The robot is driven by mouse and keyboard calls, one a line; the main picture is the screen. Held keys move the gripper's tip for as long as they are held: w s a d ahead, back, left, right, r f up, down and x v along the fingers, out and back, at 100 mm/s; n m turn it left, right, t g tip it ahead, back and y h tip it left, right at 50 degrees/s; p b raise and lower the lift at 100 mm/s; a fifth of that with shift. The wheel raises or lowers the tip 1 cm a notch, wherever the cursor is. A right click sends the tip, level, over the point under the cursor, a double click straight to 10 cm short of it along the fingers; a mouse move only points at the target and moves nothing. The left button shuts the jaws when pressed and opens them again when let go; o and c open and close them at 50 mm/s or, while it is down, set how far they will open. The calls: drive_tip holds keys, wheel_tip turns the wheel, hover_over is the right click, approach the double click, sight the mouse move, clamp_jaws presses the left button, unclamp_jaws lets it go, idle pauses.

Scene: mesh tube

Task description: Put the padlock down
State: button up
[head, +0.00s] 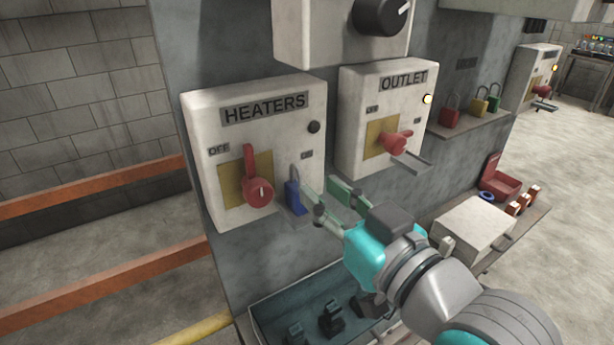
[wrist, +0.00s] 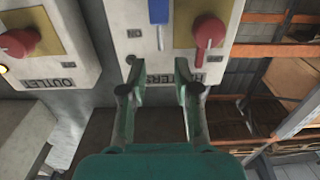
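The blue padlock (head: 294,198) stands upright, shackle up, at the lower right of the HEATERS box (head: 312,180), seemingly on a small ledge. It also shows at the top of the wrist view (wrist: 158,12), where the picture is upside down. My gripper (head: 322,190) is just right of the padlock in the head view, fingers spread. In the wrist view my gripper (wrist: 158,74) is open and empty, and the padlock lies beyond the fingertips, apparently apart from them. The red HEATERS handle (head: 258,190) is left of the padlock.
The OUTLET box (head: 352,150) with its red handle (head: 395,143) is to the right. Red (head: 450,116), yellow (head: 479,107) and green (head: 494,103) padlocks stand on a shelf. Below are an open teal bin (head: 268,308) with dark items and a white box (head: 474,228).

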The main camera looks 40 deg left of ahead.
drive_tip(key=shift+v, duration=2.15)
drive_tip(key=w+d+f+m+t+h, duration=0.25)
drive_tip(key=d+f+m, duration=0.2)
drive_tip(key=f, duration=0.35)
drive_tip(key=w+d+f+m+t+h, duration=0.25)
drive_tip(key=d+f, duration=0.25)
drive_tip(key=f, duration=0.4)
drive_tip(key=s+d+f+m+t+h, duration=0.3)
drive_tip(key=s+d+f+m+h, duration=0.15)
drive_tip(key=d+f, duration=0.6)
drive_tip(key=s+d+f+m+h, duration=0.2)
drive_tip(key=s+d+f+h, duration=0.3)
drive_tip(key=s+d+f, duration=0.6)
drive_tip(key=s+d+r+h, duration=0.1)
drive_tip(key=s+d+h, duration=0.1)
drive_tip(key=s, duration=1.3)
drive_tip(key=shift+s+d, duration=0.3)
drive_tip(key=shift+r, duration=0.15)
